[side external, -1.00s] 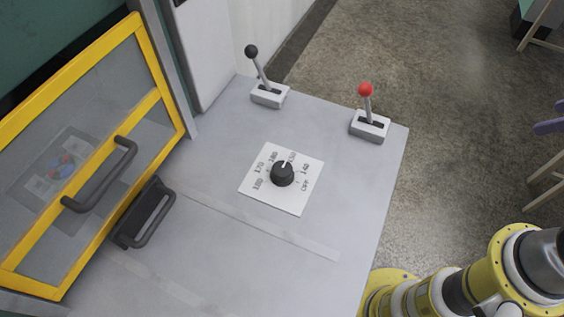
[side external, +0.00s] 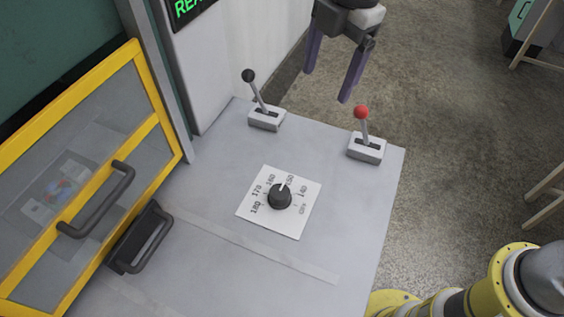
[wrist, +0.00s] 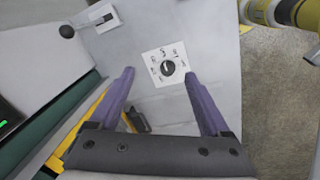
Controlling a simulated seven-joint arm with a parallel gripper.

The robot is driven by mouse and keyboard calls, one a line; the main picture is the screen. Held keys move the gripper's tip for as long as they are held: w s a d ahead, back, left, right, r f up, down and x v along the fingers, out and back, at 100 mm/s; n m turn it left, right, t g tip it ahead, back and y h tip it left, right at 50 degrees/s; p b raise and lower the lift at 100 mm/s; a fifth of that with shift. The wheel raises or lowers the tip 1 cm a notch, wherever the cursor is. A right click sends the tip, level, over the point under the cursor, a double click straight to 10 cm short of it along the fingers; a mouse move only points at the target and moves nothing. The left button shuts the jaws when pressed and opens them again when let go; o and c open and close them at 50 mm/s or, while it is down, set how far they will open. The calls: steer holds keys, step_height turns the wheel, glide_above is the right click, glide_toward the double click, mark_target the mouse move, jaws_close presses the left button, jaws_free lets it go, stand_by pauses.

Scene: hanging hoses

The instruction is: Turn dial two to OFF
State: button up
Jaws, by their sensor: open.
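One dial shows, a round black knob (side external: 279,196) on a white square plate (side external: 297,222) printed with temperature numbers and OFF. Its white pointer mark aims up toward the numbers near 150, away from OFF at the plate's right. No number on the dial itself is visible. My gripper (side external: 328,87) is open and empty, high above the back of the grey panel, apart from the dial. In the wrist view, the purple fingers (wrist: 163,84) are spread, and the knob (wrist: 168,67) shows between and beyond their tips.
A black-knobbed lever (side external: 259,99) and a red-knobbed lever (side external: 364,130) stand along the panel's back edge, below my gripper. A yellow-framed door (side external: 157,94) with a dark handle is at left. The panel (side external: 320,262) around the dial plate is clear.

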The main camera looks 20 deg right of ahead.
steer(key=n+g, duration=0.1)
glide_above(280, 192)
steer(key=w+d, duration=0.2)
step_height(280, 192, down, 6)
step_height(280, 192, down, 3)
steer(key=s+a+n+h, duration=0.1)
steer(key=s+a, duration=0.1)
step_height(280, 192, down, 13)
steer(key=shift+f, duration=0.15)
steer(key=shift+c, duration=0.3)
jaws_close()
